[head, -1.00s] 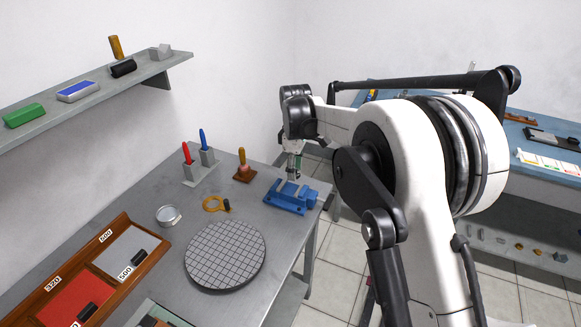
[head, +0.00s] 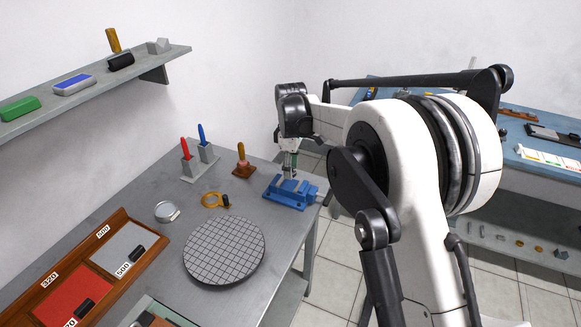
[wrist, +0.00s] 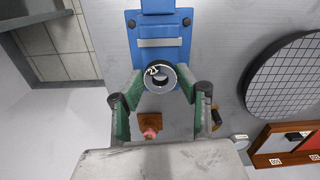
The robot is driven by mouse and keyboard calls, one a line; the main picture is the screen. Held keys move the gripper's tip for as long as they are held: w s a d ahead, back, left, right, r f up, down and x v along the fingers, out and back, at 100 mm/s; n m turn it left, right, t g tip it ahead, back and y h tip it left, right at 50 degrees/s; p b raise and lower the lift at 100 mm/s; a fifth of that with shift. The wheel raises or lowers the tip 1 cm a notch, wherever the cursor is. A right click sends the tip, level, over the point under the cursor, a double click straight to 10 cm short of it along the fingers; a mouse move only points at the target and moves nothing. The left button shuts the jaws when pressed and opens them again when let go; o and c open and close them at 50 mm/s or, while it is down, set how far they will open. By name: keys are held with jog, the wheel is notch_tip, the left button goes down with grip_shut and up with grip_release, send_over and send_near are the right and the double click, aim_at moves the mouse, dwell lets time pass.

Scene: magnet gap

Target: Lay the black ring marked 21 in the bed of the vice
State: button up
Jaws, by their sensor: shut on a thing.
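The black ring (wrist: 150,79), with a white number label on its face, sits between the fingertips of my gripper (wrist: 161,84) in the wrist view. The gripper is shut on it. The label is only partly legible. The blue vice (wrist: 160,22) lies beneath, with a pale metal jaw strip (wrist: 160,42) just above the ring in the picture. The ring overlaps the vice's lower end; I cannot tell whether it touches the bed. In the head view my gripper (head: 290,166) points down over the blue vice (head: 288,199). The ring is too small to make out there.
A wooden-handled tool (head: 242,161) stands left of the vice. An orange ring-shaped tool (head: 211,199) and a round gridded plate (head: 224,251) lie nearer. The bench's right edge (head: 306,238) is close to the vice. Bare bench lies around the plate.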

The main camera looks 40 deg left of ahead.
aim_at(291, 184)
jog(key=shift+f+b, duration=1.25)
jog(key=shift+f, duration=0.85)
jog(key=shift+f, duration=0.15)
jog(key=o, duration=1.1)
jog(key=c, duration=0.5)
jog(key=shift+r+p, duration=0.45)
jog(key=shift+r, duration=1.8)
jog(key=shift+o, duration=0.2)
